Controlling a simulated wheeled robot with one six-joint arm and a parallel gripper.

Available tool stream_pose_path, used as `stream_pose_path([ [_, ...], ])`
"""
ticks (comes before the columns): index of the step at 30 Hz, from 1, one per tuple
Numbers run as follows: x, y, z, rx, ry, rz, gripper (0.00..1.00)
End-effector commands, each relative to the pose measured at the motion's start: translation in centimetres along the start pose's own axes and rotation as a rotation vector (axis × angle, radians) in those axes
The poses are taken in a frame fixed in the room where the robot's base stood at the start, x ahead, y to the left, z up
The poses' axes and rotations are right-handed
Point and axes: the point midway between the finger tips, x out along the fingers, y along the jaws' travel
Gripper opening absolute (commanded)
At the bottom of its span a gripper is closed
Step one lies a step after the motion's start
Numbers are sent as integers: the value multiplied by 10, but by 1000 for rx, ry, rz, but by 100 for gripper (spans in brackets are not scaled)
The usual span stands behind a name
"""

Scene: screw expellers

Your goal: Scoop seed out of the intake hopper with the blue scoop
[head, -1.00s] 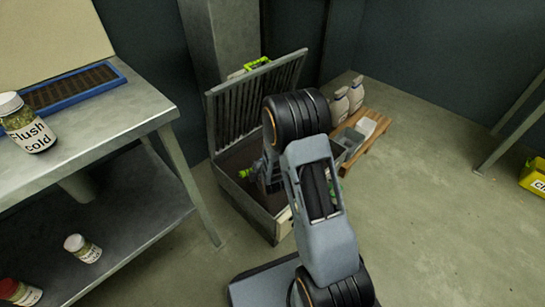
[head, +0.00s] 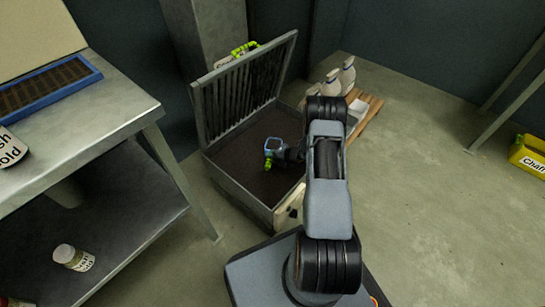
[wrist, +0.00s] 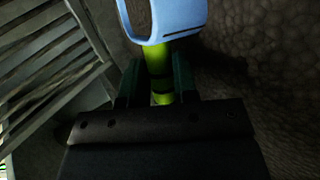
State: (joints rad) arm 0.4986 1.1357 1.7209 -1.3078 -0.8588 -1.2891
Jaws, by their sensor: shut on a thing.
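The intake hopper (head: 238,199) is an open grey metal box with its slatted grate lid (head: 235,98) raised at the back left. Dark brown seed (head: 245,150) fills its floor; it also shows in the wrist view (wrist: 265,80). My gripper (head: 280,157) is inside the hopper's outline, shut on the green handle of the blue scoop (head: 273,144). In the wrist view the fingers (wrist: 157,85) clasp the green handle, and the blue scoop (wrist: 155,35) extends beyond them. I cannot tell whether the scoop touches the seed or holds any.
A metal bench (head: 105,130) stands at the left, with a labelled jar (head: 73,257) on its lower shelf. White bottles (head: 347,75) and a wooden pallet (head: 371,103) are behind my arm. A yellow chaff bin (head: 530,154) is at the right.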

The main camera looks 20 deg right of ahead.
Motion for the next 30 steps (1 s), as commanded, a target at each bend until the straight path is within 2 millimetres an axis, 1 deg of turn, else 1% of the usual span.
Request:
stream_pose_path([
  [1, -5, 7, 1, -8, -6, 4, 0],
  [6, -17, 24, 2, -39, -29, 16, 0],
  [15, -35, 50, 2, -94, -69, 40, 0],
  [24, -46, 66, 3, -128, -94, 53, 0],
  [30, -48, 69, 4, -136, -100, 56, 0],
])
